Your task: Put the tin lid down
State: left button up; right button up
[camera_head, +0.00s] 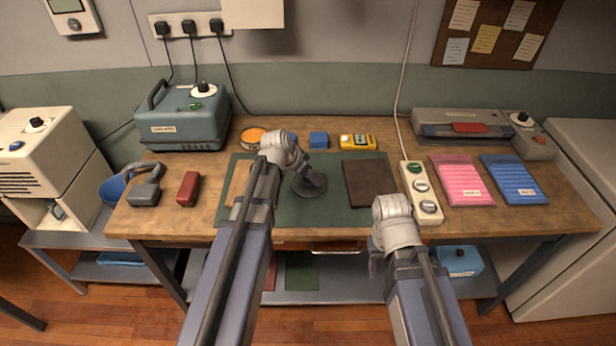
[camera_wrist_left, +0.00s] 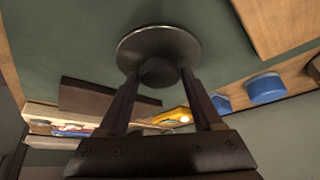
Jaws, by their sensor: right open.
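The tin lid (camera_head: 309,187) is a dark grey metal disc with a round knob, over the green mat near the middle of the bench. In the left wrist view the lid (camera_wrist_left: 185,44) lies flat to the camera, its knob between my fingertips. My left gripper (camera_head: 318,180) is shut on that knob; its two fingers (camera_wrist_left: 158,78) reach either side of it. I cannot tell whether the lid touches the mat. My right gripper (camera_head: 375,266) hangs at the bench's front edge, open and mostly hidden by its own wrist.
The green mat (camera_head: 285,211) has bare room around the lid. A dark brown slab (camera_head: 369,183) lies to the right. An open round tin with orange inside (camera_head: 252,138), a blue block (camera_head: 319,140) and a yellow meter (camera_head: 358,141) stand behind. A power strip (camera_head: 419,188) lies further right.

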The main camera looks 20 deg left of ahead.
pick_arm(q)
jog(key=o, duration=0.3)
jog(key=shift+r, duration=0.1)
jog(key=shift+r, duration=0.15)
jog(key=p+v, duration=1.1)
jog(key=v, duration=0.1)
jog(key=shift+s+d+f+n+g+y, duration=0.45)
jog(key=shift+s+d+g+y, duration=0.4)
jog(key=shift+s+d, duration=2.1)
jog(key=shift+s+d+f+n+g+y, duration=0.2)
jog(key=shift+s+d+f+g+y, duration=0.6)
jog(key=shift+s+d, duration=2.05)
jog(key=shift+s+d+f+n+g+y, duration=0.45)
jog(key=shift+s+d+g, duration=0.7)
jog(key=shift+s+d, duration=1.8)
jog(key=shift+s+a+r, duration=0.2)
jog(key=shift+s+a, duration=0.15)
jog(key=shift+a, duration=0.05)
